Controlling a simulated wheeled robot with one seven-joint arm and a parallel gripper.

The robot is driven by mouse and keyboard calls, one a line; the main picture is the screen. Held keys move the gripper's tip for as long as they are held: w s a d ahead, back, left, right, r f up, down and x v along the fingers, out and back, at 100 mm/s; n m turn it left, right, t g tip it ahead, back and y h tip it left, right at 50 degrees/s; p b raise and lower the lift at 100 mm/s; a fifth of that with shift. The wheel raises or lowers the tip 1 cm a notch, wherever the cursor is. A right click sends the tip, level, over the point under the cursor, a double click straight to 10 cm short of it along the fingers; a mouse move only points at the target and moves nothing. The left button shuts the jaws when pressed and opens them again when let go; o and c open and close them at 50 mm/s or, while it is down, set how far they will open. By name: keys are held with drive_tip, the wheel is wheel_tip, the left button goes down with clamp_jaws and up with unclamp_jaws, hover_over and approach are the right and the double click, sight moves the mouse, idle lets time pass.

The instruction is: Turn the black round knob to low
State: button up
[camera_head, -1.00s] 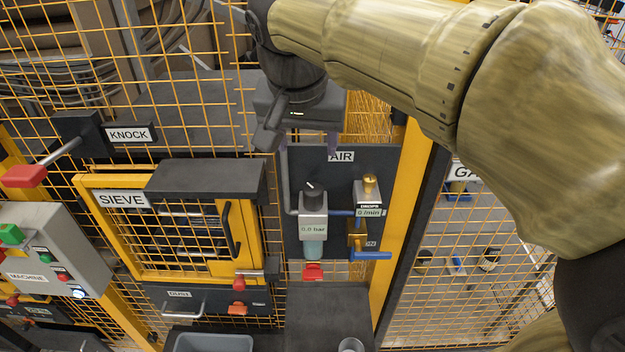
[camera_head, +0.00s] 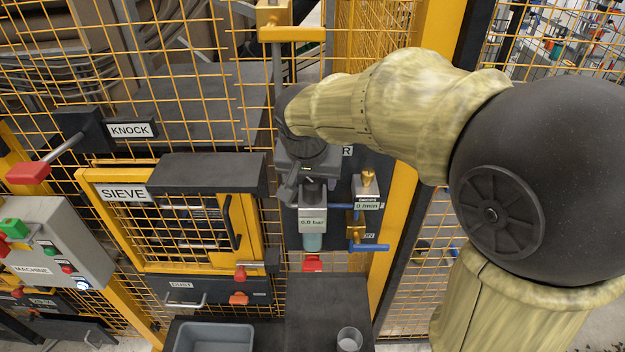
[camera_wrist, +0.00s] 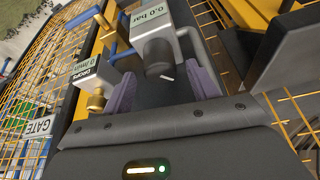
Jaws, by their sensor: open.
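The black round knob (camera_head: 313,184) sits on top of the grey regulator (camera_head: 312,212), whose display reads 0.0 bar. In the head view my gripper (camera_head: 311,178) is right above the knob and hides part of it. In the wrist view the knob (camera_wrist: 158,58) shows a white pointer line on its face. My gripper's two purple fingers (camera_wrist: 162,88) are open, one to each side of the knob in that view. I cannot tell whether they reach around it or touch it. No "low" mark is readable.
A brass flow valve (camera_head: 369,180) with a display and a blue-handled valve (camera_head: 370,247) stand close to the right of the regulator. A red part (camera_head: 313,263) lies below it. The yellow SIEVE door (camera_head: 160,225) is to the left. Yellow mesh fencing surrounds the panel.

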drive_tip(key=shift+x, duration=1.35)
drive_tip(key=c, duration=1)
